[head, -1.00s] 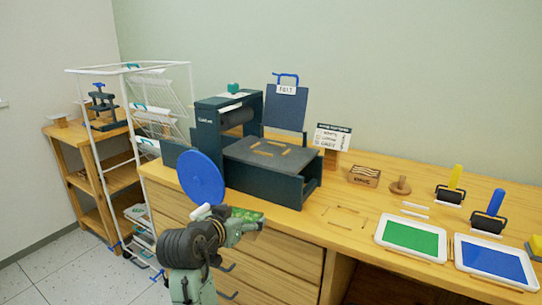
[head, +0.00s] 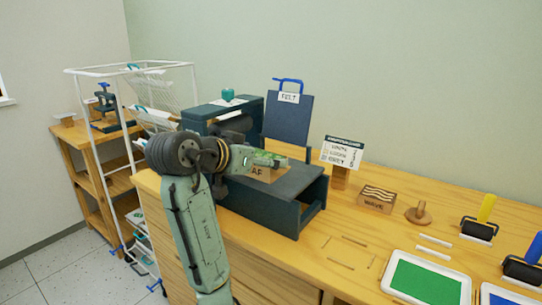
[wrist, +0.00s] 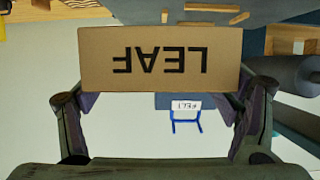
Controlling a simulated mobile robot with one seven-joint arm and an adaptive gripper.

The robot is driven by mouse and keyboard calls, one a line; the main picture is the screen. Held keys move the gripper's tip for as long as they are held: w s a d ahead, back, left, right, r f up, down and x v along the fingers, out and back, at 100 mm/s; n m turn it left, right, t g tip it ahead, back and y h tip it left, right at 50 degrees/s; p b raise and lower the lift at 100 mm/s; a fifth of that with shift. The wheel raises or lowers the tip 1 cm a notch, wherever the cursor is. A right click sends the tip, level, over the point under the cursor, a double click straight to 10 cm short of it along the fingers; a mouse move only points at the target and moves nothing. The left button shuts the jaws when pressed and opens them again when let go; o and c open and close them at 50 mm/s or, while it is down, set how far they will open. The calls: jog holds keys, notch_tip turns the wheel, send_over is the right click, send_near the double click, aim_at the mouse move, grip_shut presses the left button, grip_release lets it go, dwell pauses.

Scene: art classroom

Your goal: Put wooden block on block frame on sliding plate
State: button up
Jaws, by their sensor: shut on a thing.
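My gripper (head: 256,160) is over the sliding plate (head: 303,186) of the dark press. In the wrist view the block (wrist: 160,58) reads LEAF upside down and sits between the two fingers. Thin wooden strips of the block frame (wrist: 194,7) lie on the plate at the top of the wrist view. In the head view my gripper and the block hide the frame. The block looks held above the plate; the gap is unclear.
The press roller housing (head: 222,112) stands just behind my gripper. A felt board (head: 287,125) and a sign (head: 342,152) stand behind the plate. To the right are a WAVE block (head: 376,199), a wooden knob (head: 418,214) and a green ink tray (head: 430,281).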

jog(key=w+p, duration=0.1)
jog(key=w, duration=0.3)
jog(key=w+d+p, duration=0.1)
jog(key=w, duration=0.3)
jog(key=w+f+p, duration=0.1)
jog(key=w, duration=0.4)
jog(key=shift+d, duration=0.25)
jog(key=shift+w+f+p, duration=0.2)
jog(key=shift+f+p, duration=0.05)
jog(key=shift+p, duration=0.05)
jog(key=shift+f+p, duration=0.55)
jog(key=shift+f, duration=1.1)
jog(key=shift+f, duration=0.1)
jog(key=o, duration=1.2)
jog(key=shift+s, duration=0.1)
jog(key=b+v, duration=0.2)
jog(key=v, duration=1)
jog(key=shift+b, duration=0.4)
jog(key=shift+a+r, duration=0.1)
jog(key=shift+r, duration=0.1)
